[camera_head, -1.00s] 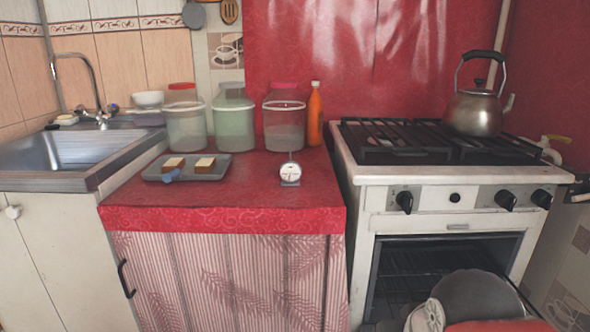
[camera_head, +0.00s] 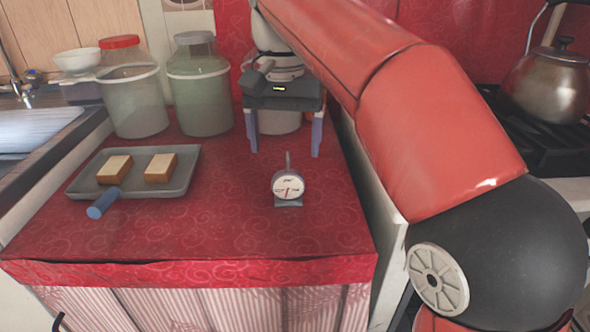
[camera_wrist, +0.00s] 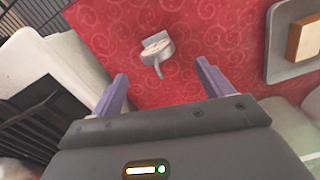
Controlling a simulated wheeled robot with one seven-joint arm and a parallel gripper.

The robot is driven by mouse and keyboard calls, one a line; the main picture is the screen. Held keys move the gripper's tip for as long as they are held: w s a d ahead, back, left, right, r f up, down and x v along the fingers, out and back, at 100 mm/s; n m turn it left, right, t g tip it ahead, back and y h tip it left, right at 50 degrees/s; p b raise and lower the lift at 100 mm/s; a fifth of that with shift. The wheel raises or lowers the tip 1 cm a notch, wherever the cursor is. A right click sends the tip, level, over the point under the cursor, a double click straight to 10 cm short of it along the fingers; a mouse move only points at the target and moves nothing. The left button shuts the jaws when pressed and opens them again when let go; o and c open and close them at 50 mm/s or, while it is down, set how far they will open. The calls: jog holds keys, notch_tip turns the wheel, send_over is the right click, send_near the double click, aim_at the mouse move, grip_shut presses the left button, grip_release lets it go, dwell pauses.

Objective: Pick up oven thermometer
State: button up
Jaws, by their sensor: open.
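The oven thermometer (camera_head: 288,186) has a round white dial and a grey metal base and stem. It stands upright on the red oilcloth counter (camera_head: 230,228), right of the tray, with clear cloth around it. In the wrist view the thermometer (camera_wrist: 156,47) lies ahead of the fingers, near the middle of the gap. My gripper (camera_head: 284,146) is behind and above it, pointing down, its two purple fingers apart and nothing between them. The open fingers also show in the wrist view (camera_wrist: 161,82).
A grey tray (camera_head: 178,188) with two bread-like blocks and a blue-handled tool (camera_head: 103,202) is at left. Large jars (camera_head: 200,95) stand at the back. The stove with a kettle (camera_head: 548,85) is right. The counter's front is clear.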

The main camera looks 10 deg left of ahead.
aim_at(287, 161)
jog(key=f+b, duration=0.1)
jog(key=f, duration=0.2)
jog(key=f+b, duration=0.1)
jog(key=f, duration=0.3)
jog(key=shift+s+d+f, duration=0.1)
jog(key=shift+d+f, duration=0.05)
jog(key=shift+d, duration=0.05)
jog(key=c, duration=1.1)
jog(key=shift+o, duration=0.2)
